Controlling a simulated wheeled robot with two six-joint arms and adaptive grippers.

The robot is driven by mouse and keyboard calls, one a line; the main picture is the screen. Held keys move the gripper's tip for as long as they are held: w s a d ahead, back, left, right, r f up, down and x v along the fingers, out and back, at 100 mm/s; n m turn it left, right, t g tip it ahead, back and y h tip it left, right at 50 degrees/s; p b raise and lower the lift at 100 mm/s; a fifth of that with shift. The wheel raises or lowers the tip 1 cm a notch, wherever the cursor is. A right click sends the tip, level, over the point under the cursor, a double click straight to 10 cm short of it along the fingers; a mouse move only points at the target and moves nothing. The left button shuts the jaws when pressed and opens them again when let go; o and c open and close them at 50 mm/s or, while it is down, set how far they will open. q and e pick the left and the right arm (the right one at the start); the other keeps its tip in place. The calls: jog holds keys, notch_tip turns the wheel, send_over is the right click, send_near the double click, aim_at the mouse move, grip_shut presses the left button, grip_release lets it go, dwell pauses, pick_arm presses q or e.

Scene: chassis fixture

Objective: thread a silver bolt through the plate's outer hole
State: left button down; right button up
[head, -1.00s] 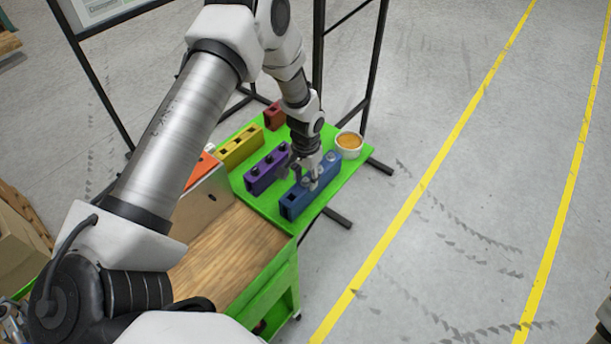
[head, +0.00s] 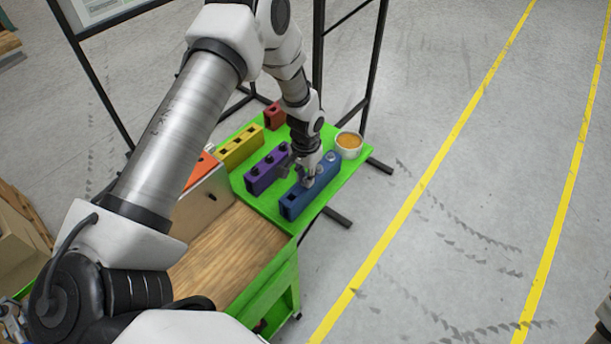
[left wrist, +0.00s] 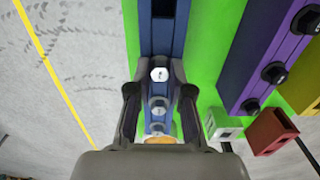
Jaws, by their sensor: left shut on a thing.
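A blue block (head: 296,207) with silver bolts standing in it lies near the right edge of the green table. My left gripper (head: 308,181) is over its middle, pointing down. In the left wrist view, the gripper's fingers (left wrist: 159,80) are either side of a silver bolt (left wrist: 159,74) and shut on it; the bolt is still at the block. Further silver bolts (left wrist: 158,105) stand behind it in a row. An empty square hole (left wrist: 163,8) shows at the block's near end. An orange plate-like piece (head: 203,168) sits left, partly hidden by my arm.
A purple block (head: 262,178) with dark bolts lies left of the blue one. Beyond are a yellow block (head: 238,150), a red block (head: 274,118) and a white bowl (head: 348,147) with orange contents. The wooden surface (head: 228,255) at the front is clear.

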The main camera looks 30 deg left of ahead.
pick_arm(q)
jog(key=shift+r+p, duration=2.65)
jog(key=shift+r, duration=0.9)
jog(key=shift+f, duration=0.1)
